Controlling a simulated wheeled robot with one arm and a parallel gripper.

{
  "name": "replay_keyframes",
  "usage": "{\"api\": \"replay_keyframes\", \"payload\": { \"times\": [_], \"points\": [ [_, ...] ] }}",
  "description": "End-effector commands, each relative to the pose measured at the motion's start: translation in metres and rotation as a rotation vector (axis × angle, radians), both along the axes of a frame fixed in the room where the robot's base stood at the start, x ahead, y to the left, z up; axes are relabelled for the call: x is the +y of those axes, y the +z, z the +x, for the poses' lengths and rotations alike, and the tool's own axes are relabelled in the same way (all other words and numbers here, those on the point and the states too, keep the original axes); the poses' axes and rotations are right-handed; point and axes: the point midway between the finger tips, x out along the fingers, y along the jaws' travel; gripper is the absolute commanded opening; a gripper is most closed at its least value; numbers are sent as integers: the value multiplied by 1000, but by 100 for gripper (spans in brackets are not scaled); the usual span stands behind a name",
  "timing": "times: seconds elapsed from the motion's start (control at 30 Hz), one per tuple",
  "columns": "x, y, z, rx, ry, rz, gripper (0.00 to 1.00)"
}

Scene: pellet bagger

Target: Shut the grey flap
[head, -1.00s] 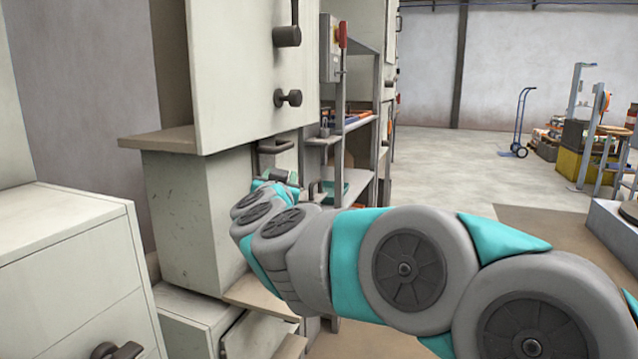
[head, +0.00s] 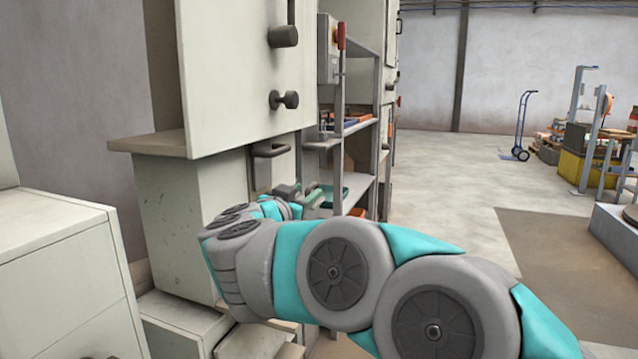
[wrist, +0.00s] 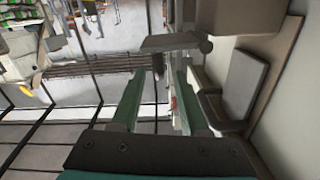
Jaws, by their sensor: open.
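A small grey panel with a dark bar handle (head: 270,150) is on the front of the pale cabinet, just under its upper box. I take this panel to be the grey flap (head: 261,172); its lower part is hidden behind my arm. In the wrist view the grey panel (wrist: 245,84) shows at the right, with the dark handle (wrist: 214,110) beside it. I cannot tell how far it stands open. My gripper (head: 308,192) is below and to the right of the handle. In the wrist view my gripper (wrist: 160,80) is open and empty, its right finger close to the handle.
The pale cabinet (head: 180,220) has a protruding ledge (head: 150,144) and dark knobs (head: 284,99) above. A metal shelf rack (head: 358,130) stands just beyond my gripper. A pale cabinet (head: 55,265) is near at the left. Open floor (head: 450,160) lies to the right.

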Motion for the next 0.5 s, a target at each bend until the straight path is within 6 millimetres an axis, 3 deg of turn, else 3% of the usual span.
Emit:
{"api": "replay_keyframes", "payload": {
  "times": [0.5],
  "points": [
    [-23, 0, 62, -2, -3, 0, 45]
  ]
}}
